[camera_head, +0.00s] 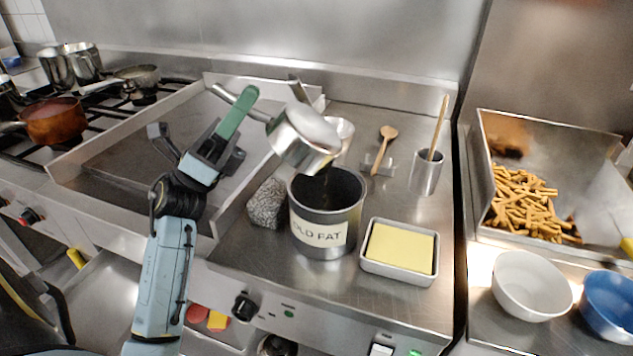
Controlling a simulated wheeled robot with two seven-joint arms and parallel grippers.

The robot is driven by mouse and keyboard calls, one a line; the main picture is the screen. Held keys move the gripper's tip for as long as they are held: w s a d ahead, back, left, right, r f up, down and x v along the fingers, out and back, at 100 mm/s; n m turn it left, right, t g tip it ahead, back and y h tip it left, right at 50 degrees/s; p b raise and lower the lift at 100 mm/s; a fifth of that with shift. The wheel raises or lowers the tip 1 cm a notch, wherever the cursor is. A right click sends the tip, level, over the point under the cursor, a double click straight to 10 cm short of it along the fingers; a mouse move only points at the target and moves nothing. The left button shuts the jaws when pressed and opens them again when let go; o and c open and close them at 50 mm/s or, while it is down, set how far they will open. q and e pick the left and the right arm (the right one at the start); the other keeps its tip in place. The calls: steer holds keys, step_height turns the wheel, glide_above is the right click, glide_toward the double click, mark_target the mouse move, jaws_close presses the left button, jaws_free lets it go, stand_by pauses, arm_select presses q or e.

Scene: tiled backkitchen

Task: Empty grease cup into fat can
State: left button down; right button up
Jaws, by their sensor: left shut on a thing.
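The grease cup (303,137) is a shiny metal cup with a long handle (236,113) that has a green part. My left gripper (222,150) is shut on this handle. The cup is tilted above the fat can, and a dark streak shows below its lip at the can's mouth. The fat can (325,232) is a dark, open metal can with a pale label reading "OLD FAT", upright on the steel counter. The cup's inside is hidden from me. My right gripper is not in view.
A grey scouring block (267,204) stands left of the can, and a tray with a yellow slab (400,248) right of it. Behind are a wooden spoon (383,150) and a metal holder (426,173). The griddle (110,150) lies left.

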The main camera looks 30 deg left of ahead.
mark_target(253, 117)
arm_select(q)
steer(key=shift+w+d+f, duration=0.1)
steer(key=shift+d+f, duration=0.15)
steer(key=shift+f, duration=0.15)
steer(key=shift+w+d+f+g, duration=0.2)
steer(key=shift+d+f+g, duration=0.2)
steer(key=shift+f, duration=0.05)
steer(key=shift+s+a+r+m+p, duration=0.15)
steer(key=shift+a+r+m+p, duration=0.2)
steer(key=shift+p, duration=0.35)
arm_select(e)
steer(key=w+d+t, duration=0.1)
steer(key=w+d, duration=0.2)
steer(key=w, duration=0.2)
arm_select(q)
steer(key=d+g+p, duration=0.1)
steer(key=w+d+r+m+g+p, duration=0.1)
steer(key=d+p, duration=0.1)
steer(key=shift+a+f+y, duration=0.15)
steer(key=shift+a+y, duration=0.25)
steer(key=shift+a, duration=0.3)
steer(key=shift+d, duration=0.25)
steer(key=shift+d+r, duration=0.15)
steer(key=shift+r, duration=0.1)
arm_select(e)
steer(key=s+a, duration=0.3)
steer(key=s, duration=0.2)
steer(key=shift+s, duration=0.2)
arm_select(q)
steer(key=shift+r, duration=0.1)
